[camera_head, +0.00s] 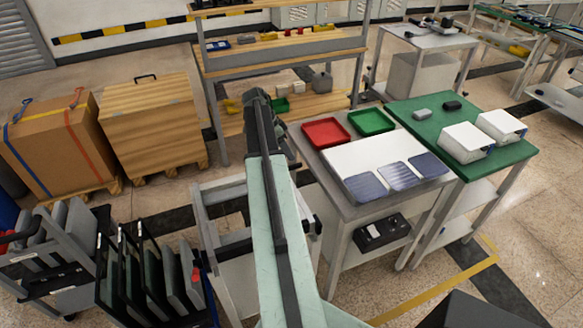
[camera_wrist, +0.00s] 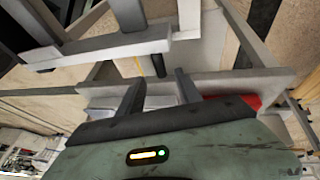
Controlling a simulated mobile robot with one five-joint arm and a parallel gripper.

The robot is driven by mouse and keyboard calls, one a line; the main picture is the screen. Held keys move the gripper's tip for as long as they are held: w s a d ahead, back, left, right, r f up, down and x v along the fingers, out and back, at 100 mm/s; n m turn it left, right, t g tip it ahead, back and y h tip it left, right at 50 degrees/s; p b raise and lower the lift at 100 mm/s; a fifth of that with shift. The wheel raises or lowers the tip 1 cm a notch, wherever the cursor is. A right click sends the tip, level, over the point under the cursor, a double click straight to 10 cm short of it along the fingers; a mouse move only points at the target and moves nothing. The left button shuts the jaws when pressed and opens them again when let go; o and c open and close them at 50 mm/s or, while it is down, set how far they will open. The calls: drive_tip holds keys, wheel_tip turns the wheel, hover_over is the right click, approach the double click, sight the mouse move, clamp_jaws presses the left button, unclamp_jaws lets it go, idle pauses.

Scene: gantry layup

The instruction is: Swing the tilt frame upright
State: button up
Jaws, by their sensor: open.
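A pale grey frame, which looks like the tilt frame (camera_head: 205,215), stands low in the middle of the head view, left of the work table. My arm crosses in front of it and hides part of it. Its exact tilt is hard to judge. In the wrist view my gripper (camera_wrist: 160,85) has its two dark fingers apart with nothing held between them. A pale bar (camera_wrist: 110,47) with a dark rod on its underside lies beyond the fingertips, apart from them; I cannot tell if it belongs to the frame.
A grey table (camera_head: 336,192) with a red tray (camera_head: 326,133), a green tray (camera_head: 371,122) and dark panels is right of my arm. A rack of dark panels (camera_head: 150,275) stands at left. Wooden crates (camera_head: 150,125) and a shelf unit (camera_head: 285,50) stand behind.

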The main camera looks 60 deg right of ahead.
drive_tip(key=b+x, duration=0.4)
drive_tip(key=x, duration=0.1)
drive_tip(key=shift+w+f, duration=0.1)
drive_tip(key=shift+f, duration=0.25)
drive_tip(key=shift+s+d+f+b, duration=0.1)
drive_tip(key=shift+s+f+b, duration=0.15)
drive_tip(key=shift+f+b, duration=0.1)
drive_tip(key=shift+r, duration=0.15)
clamp_jaws()
drive_tip(key=shift+w, duration=0.1)
idle(0.3)
